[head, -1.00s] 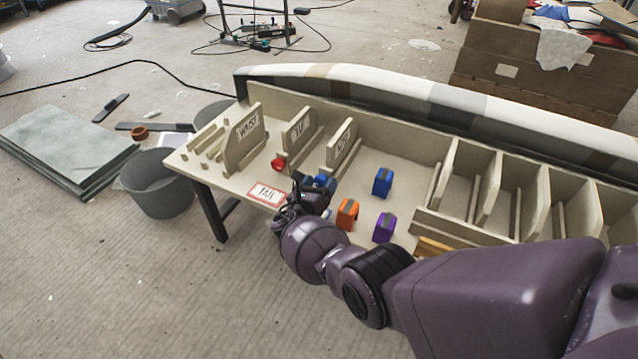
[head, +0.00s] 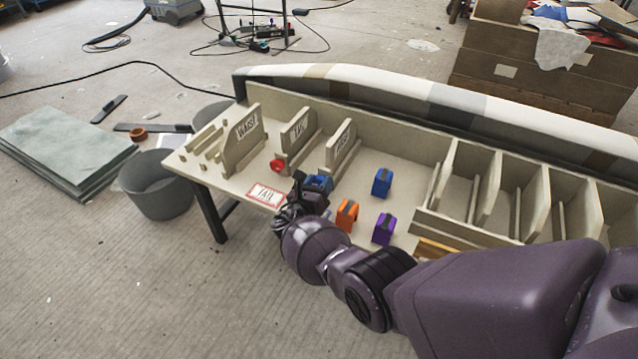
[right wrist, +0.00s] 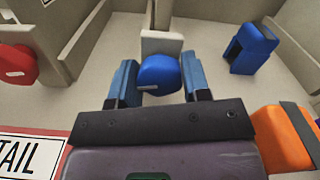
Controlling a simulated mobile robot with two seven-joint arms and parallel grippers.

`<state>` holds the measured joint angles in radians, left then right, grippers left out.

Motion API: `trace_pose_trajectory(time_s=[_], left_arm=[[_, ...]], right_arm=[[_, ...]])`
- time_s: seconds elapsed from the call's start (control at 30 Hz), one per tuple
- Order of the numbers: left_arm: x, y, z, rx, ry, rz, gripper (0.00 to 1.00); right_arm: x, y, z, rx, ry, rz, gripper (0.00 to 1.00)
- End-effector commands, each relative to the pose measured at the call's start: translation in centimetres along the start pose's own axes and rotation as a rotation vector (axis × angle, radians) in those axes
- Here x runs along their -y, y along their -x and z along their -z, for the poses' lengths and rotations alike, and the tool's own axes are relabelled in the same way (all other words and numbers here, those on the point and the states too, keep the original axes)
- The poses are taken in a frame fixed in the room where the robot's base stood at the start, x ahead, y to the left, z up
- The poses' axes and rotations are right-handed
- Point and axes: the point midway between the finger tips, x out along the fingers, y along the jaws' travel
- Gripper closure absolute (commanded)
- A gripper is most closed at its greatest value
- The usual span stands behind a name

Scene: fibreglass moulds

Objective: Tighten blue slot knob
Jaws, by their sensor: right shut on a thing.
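The blue knob (right wrist: 158,75) is round with a pale mark on its face. In the right wrist view it sits in front of a pale upright divider end (right wrist: 161,42). My right gripper (right wrist: 159,80) has one blue finger on each side of the knob and is shut on it. My left gripper is not in view.
A red knob (head: 277,165) is on the slot to the left. A blue block (head: 382,182), an orange block (head: 346,214) and a purple block (head: 384,228) stand on the bench to the right. A TAIL card (head: 265,194) lies at the front edge.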

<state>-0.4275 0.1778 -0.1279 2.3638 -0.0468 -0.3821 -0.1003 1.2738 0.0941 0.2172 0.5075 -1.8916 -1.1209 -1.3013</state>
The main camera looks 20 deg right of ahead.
Motion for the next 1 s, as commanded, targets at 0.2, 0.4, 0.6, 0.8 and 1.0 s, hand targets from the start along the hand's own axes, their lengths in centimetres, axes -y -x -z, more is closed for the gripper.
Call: trace_pose_trajectory(time_s=[0.2,0.4,0.6,0.8,1.0], left_arm=[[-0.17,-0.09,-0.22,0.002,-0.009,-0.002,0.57],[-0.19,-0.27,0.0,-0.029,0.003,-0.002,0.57],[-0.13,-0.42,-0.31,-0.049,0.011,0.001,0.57],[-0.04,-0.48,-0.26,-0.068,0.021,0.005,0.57],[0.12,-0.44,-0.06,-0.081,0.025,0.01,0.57]], right_arm=[[-0.01,0.12,0.54,-0.002,-0.128,-0.001,0.8],[-0.01,0.1,0.58,-0.002,-0.281,-0.001,0.8],[-0.01,0.1,0.58,-0.003,-0.416,-0.001,0.8],[-0.01,0.08,0.43,-0.003,-0.51,0.0,0.8],[-0.02,0.08,0.27,-0.003,-0.558,0.0,0.8]])
